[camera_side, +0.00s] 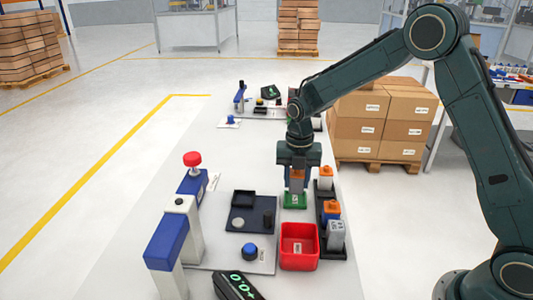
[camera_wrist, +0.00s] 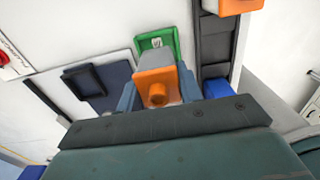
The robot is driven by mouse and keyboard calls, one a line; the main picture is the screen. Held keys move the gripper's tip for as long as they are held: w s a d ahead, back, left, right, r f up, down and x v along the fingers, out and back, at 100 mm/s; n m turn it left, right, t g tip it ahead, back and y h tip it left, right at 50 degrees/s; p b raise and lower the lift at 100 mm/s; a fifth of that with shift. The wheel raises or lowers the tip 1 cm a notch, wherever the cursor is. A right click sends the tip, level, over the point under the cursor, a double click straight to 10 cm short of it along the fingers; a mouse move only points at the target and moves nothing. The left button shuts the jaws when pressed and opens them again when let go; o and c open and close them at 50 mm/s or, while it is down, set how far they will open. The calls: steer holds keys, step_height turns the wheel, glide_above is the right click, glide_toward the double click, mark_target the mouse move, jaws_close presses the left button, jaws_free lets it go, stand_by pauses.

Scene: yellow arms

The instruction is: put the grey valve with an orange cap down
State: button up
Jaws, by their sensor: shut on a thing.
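My gripper (camera_side: 297,182) points straight down and is shut on a grey valve with an orange cap (camera_wrist: 157,88). In the side view the fingers largely cover the valve, and its orange part (camera_side: 297,175) shows between them. The valve is upright at a small green tray (camera_side: 294,200). In the wrist view the green tray (camera_wrist: 157,40) shows just beyond the grey body of the valve. I cannot tell whether the valve's bottom touches the tray.
Right of my gripper stands a black rack (camera_side: 322,205) with several valves, close to the fingers. A red bin (camera_side: 299,247) is in front. A dark blue plate (camera_side: 251,212) lies left, and blue-and-white posts (camera_side: 167,245) stand further left.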

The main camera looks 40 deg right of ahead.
mark_target(296, 188)
steer(key=shift+f, duration=1.6)
steer(key=shift+f, duration=0.15)
steer(key=o, duration=1.1)
step_height(296, 188, up, 12)
steer(key=shift+r, duration=0.1)
steer(key=shift+r, duration=0.1)
